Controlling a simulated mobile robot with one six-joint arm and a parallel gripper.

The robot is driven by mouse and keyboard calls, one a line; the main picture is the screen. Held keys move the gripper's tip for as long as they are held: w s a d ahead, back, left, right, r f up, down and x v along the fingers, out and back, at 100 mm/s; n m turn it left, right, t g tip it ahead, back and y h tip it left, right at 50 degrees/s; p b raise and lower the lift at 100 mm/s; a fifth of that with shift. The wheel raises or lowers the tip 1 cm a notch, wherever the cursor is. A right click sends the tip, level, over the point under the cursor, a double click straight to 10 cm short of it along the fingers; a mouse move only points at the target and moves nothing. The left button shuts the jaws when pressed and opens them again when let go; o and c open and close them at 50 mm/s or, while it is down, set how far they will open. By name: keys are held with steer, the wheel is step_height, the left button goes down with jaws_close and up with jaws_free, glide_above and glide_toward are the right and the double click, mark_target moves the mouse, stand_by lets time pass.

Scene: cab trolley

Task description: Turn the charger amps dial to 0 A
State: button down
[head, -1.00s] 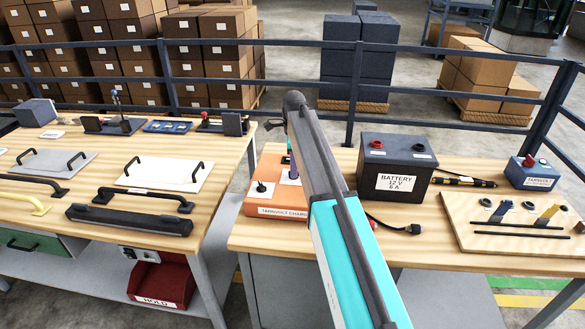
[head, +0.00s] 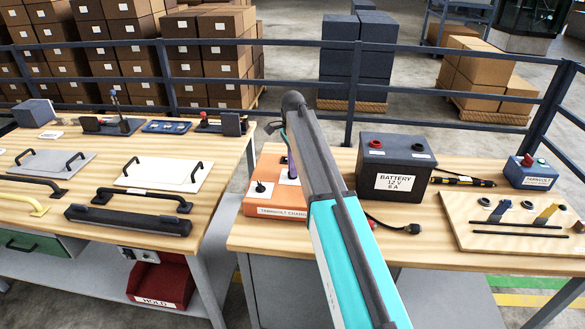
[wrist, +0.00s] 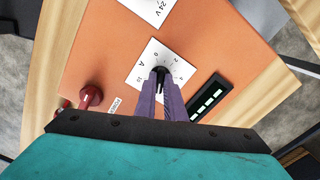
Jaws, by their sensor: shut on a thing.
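The orange charger (head: 258,205) sits on the right-hand bench in the head view, partly hidden by my arm. In the wrist view its top (wrist: 105,50) carries the amps dial (wrist: 161,71), a dark knob on a white plate marked with numbers and an A. My gripper (wrist: 163,82) has its purple fingers shut on the knob. The fingers cover part of the knob and the plate, so I cannot tell which number it points to. In the head view my arm mostly hides the fingers.
A red knob (wrist: 91,97) and a dark panel with lit bars (wrist: 207,101) flank the dial. A black knob (head: 262,187) stands at the charger's left. A dark battery (head: 394,165) stands right of my arm. A cable plug (head: 411,229) lies in front of it.

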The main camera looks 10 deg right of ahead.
steer(key=n, duration=0.5)
steer(key=shift+w+r, duration=0.1)
steer(key=n, duration=0.5)
steer(key=shift+n, duration=0.3)
steer(key=n, duration=2)
steer(key=shift+n, duration=0.3)
steer(key=n, duration=0.8)
steer(key=shift+w+n, duration=0.1)
steer(key=shift+n, duration=0.2)
